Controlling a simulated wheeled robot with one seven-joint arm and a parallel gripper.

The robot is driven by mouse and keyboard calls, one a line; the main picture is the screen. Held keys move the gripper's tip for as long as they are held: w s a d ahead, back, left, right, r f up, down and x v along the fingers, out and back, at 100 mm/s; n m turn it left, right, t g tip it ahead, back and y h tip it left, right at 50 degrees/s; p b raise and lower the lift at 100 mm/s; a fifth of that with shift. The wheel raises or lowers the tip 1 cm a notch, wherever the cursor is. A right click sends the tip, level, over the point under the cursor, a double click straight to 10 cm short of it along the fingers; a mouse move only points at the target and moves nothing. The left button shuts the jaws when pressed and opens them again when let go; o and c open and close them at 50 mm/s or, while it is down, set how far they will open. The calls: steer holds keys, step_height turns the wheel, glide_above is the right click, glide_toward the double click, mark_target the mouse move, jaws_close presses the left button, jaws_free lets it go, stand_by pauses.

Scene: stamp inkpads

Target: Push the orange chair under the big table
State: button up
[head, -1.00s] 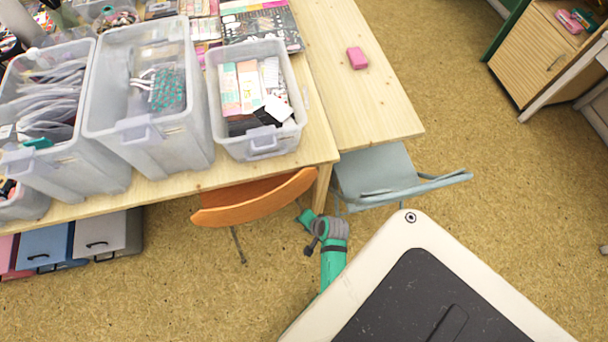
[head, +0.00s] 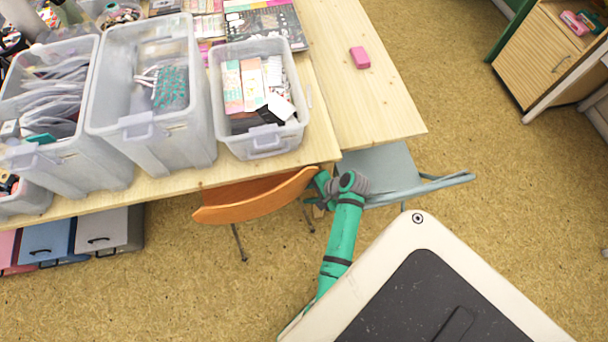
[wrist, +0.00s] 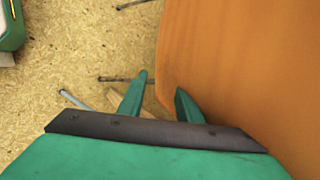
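The orange chair (head: 255,199) stands at the front edge of the big table (head: 190,182). Its curved backrest shows, and its seat is mostly hidden under the tabletop. My gripper (head: 316,188) is at the right end of the backrest, near the table corner. In the wrist view the orange backrest (wrist: 235,75) fills the right side. The two green fingertips (wrist: 160,90) are apart, with the backrest's edge close to the right finger. I cannot tell whether they touch. Nothing shows held between the fingers.
A grey-blue chair (head: 385,172) stands just right of my gripper, by the smaller table (head: 375,95). Clear bins (head: 150,150) crowd the big table. Drawer boxes (head: 108,228) stand underneath at left. The floor in front of the orange chair is clear.

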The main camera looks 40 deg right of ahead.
steer(key=shift+w+r, duration=0.1)
steer(key=shift+r, duration=0.1)
steer(key=x, duration=1)
steer(key=shift+w+a+f, duration=0.1)
steer(key=shift+w+f, duration=0.15)
steer(key=shift+f, duration=0.05)
jaws_close()
stand_by(1.4)
